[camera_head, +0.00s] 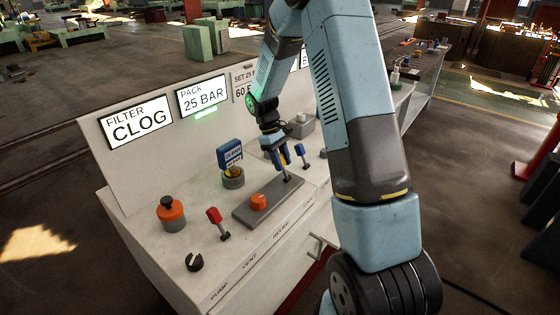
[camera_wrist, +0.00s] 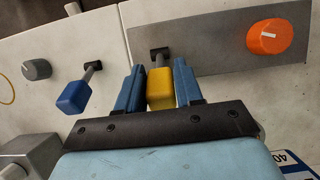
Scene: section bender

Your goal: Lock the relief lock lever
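The relief lock lever has a yellow handle (camera_wrist: 160,88) on a short dark stem, rising from a grey plate (camera_head: 240,214) on the sloped console top. An orange knob (camera_head: 259,201) sits on the same plate; it also shows in the wrist view (camera_wrist: 270,36), with a white mark. My gripper (camera_wrist: 160,88) has its two blue fingers on either side of the yellow handle, with no clear gap between them and it. In the head view my gripper (camera_head: 277,157) hides most of the handle.
A blue-handled lever (camera_wrist: 75,95) stands close beside my gripper. Display screens (camera_head: 136,120) line the back panel.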

